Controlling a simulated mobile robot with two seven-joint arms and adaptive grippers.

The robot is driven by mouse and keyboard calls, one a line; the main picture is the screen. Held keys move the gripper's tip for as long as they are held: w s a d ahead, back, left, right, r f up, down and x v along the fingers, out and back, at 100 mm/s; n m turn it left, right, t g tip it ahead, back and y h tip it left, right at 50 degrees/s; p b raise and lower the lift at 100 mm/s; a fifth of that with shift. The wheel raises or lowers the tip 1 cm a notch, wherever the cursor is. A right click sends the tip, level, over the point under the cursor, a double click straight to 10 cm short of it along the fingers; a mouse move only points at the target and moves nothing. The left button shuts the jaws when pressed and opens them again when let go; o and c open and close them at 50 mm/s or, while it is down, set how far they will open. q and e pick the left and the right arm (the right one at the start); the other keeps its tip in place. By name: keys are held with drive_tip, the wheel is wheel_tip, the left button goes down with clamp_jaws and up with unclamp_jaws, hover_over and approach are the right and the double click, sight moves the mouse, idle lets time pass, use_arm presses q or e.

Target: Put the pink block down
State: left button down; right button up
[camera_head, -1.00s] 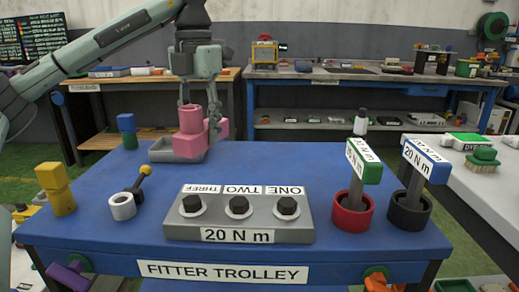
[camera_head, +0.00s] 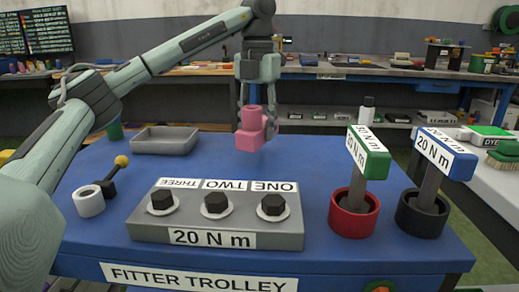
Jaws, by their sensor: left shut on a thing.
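The pink block (camera_head: 249,141) has a round pink upper part and is held in my left gripper (camera_head: 257,112). The gripper points down and is shut on it. The block shows over the back part of the blue trolley top (camera_head: 320,150), behind the grey bolt plate. Whether its underside touches the top or hangs just above it, I cannot tell. The grey tray (camera_head: 189,139) is to the left of the block and looks empty. My right gripper is not in view.
The grey plate (camera_head: 285,238) with three bolts stands in front. A red holder (camera_head: 353,220) and a black holder (camera_head: 422,224) with labelled tools stand at the right. A white ring (camera_head: 88,202) lies at the left. Blue surface around the block is clear.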

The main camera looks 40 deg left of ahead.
sight(260, 144)
use_arm(q)
drive_tip(key=shift+w+d+f, duration=0.1)
drive_tip(key=shift+w+f, duration=0.2)
drive_tip(key=shift+f, duration=1.85)
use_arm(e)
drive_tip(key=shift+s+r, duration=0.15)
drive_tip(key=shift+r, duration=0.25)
use_arm(q)
drive_tip(key=shift+f, duration=0.1)
drive_tip(key=c, duration=0.9)
unclamp_jaws()
